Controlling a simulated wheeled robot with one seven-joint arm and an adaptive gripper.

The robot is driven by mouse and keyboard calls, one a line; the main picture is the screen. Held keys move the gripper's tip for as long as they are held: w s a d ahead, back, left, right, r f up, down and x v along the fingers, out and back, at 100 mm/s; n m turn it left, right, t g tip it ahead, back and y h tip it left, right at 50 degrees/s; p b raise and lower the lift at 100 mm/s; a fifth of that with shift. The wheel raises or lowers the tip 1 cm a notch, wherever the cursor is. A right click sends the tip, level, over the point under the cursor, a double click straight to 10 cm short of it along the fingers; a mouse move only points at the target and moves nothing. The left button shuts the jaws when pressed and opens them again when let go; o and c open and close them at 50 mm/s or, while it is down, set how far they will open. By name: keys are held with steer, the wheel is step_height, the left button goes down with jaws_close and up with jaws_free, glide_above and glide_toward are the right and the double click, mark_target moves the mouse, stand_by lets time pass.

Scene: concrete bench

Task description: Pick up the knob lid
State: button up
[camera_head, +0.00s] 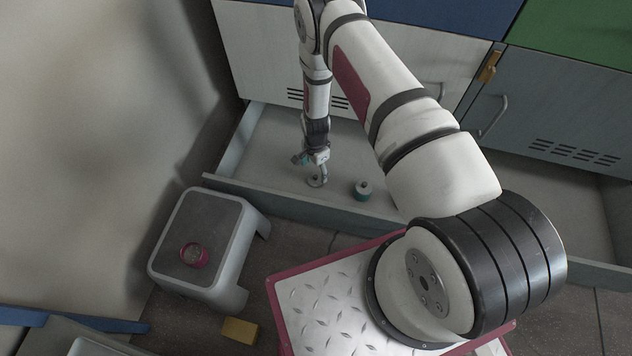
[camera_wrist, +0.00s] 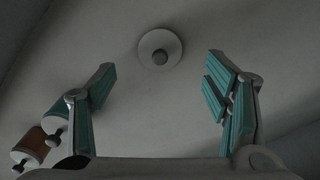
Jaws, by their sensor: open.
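The knob lid, a pale round disc with a grey knob at its centre, lies flat in the open drawer. In the wrist view the lid (camera_wrist: 147,46) is at top centre, beyond the fingertips and between their lines. In the head view the lid (camera_head: 314,183) shows just below my gripper (camera_head: 316,165), partly covered by it. In the wrist view my gripper (camera_wrist: 160,80) is open, its teal-padded fingers wide apart with nothing between them. The lid is apart from both fingers there. The exact height of the fingertips above the drawer floor is unclear.
Brown-and-white knobbed pieces (camera_wrist: 30,146) show beside the left finger. The drawer's front wall rises nearby. Outside are a grey stool (camera_head: 222,220) bearing a red round item (camera_head: 194,255), and a yellow block (camera_head: 240,331).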

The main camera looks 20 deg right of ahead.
mark_target(315, 176)
steer(key=shift+f+b, duration=1.7)
steer(key=shift+f, duration=1.25)
steer(key=shift+c, duration=0.5)
steer(key=c, duration=0.9)
